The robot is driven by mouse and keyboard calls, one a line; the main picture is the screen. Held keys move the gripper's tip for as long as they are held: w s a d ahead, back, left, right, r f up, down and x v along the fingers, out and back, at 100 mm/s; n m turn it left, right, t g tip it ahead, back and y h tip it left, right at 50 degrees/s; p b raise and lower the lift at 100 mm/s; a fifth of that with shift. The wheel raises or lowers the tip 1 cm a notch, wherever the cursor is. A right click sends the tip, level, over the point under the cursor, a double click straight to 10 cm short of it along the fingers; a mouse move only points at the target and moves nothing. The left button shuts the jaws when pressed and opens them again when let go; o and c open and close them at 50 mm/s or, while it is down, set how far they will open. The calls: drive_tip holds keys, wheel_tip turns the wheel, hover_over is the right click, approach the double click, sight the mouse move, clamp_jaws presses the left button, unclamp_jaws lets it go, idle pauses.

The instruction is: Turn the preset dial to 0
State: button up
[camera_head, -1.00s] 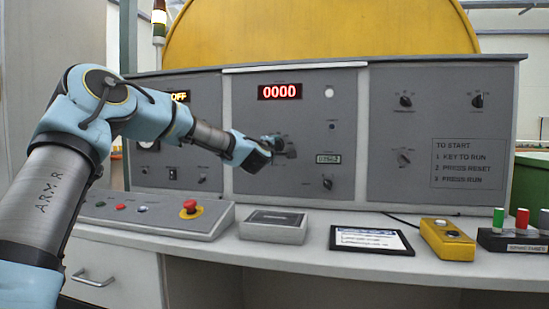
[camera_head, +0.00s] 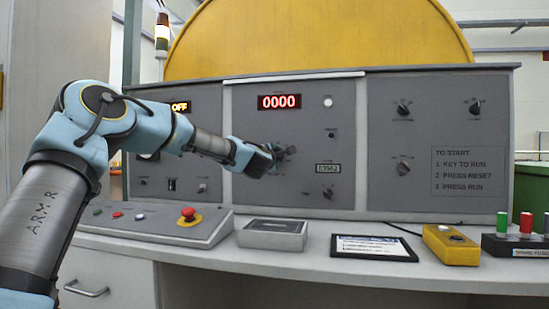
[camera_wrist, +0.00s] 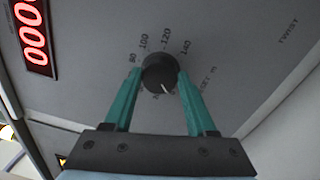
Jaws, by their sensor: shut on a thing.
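The preset dial (camera_wrist: 159,72) is a round black knob on the grey panel, with a white pointer mark near its lower edge in the wrist view. Printed numbers 80, 100, 120 and 140 run around its upper side; the lower side of the scale is mostly hidden by the knob and fingers. My gripper (camera_wrist: 158,78) has its two teal fingers on either side of the knob, shut on it. In the head view my gripper (camera_head: 281,157) is at the middle panel and largely hides the dial.
The red display (camera_head: 279,102) above reads 0000, and a small counter (camera_head: 328,168) sits right of my gripper. A red emergency button (camera_head: 189,215) and a grey box (camera_head: 273,233) stand on the desk below. A yellow box (camera_head: 451,244) is at the right.

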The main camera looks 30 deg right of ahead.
drive_tip(key=o, duration=1.4)
drive_tip(key=b+v, duration=0.1)
drive_tip(key=v, duration=0.9)
drive_tip(key=shift+s+a+b, duration=0.25)
drive_tip(key=shift+s+b, duration=0.05)
